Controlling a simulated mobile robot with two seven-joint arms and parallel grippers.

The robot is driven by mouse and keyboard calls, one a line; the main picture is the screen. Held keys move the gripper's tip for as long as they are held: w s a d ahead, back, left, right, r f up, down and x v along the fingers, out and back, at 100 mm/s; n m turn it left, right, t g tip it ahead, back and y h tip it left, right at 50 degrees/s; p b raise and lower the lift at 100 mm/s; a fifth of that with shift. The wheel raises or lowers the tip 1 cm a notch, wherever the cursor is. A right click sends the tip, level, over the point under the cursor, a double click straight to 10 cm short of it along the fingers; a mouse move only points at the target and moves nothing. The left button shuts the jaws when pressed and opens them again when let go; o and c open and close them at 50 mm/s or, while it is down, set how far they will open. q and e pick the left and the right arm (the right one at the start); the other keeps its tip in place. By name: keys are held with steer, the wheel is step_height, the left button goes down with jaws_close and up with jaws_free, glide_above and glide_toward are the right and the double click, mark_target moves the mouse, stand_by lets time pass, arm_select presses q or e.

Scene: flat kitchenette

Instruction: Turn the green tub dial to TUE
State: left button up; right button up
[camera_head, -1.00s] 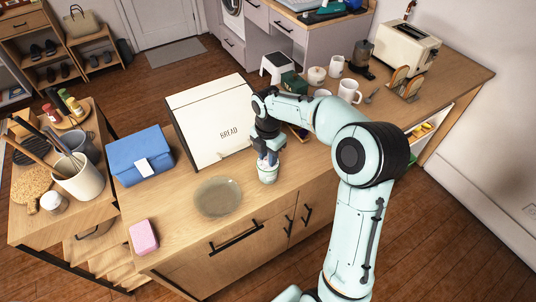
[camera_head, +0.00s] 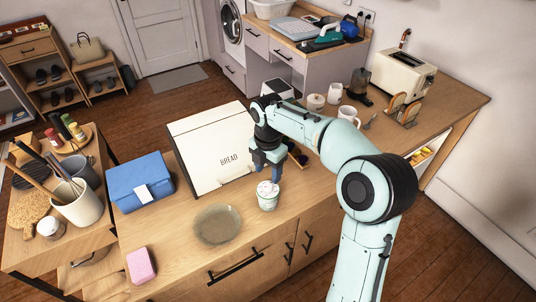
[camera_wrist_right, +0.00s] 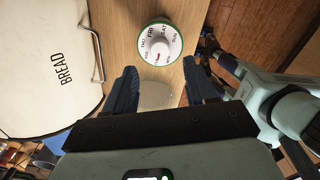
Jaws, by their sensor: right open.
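The green tub (camera_head: 267,201) stands upright near the front edge of the counter, right of the glass plate. Its white dial (camera_head: 267,187) is on top. In the wrist view the dial (camera_wrist_right: 159,46) shows a white knob with a red mark near its lower side, inside a green rim with day letters. FRI and SAT can be made out; I cannot tell for sure which day the mark meets. My right gripper (camera_head: 270,173) is open and empty, just above and behind the tub, apart from it. Its two fingers (camera_wrist_right: 160,88) show wide apart. My left gripper is out of view.
The white bread box (camera_head: 212,150) stands close behind and left of the tub. The glass plate (camera_head: 217,225) lies left of it. A blue box (camera_head: 139,183) and a pink block (camera_head: 141,266) are further left. Mugs (camera_head: 347,115) and a toaster (camera_head: 403,75) stand at the back right.

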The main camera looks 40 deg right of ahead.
mark_target(268, 186)
step_height(268, 186, up, 7)
steer(key=shift+r, duration=0.2)
stand_by(0.6)
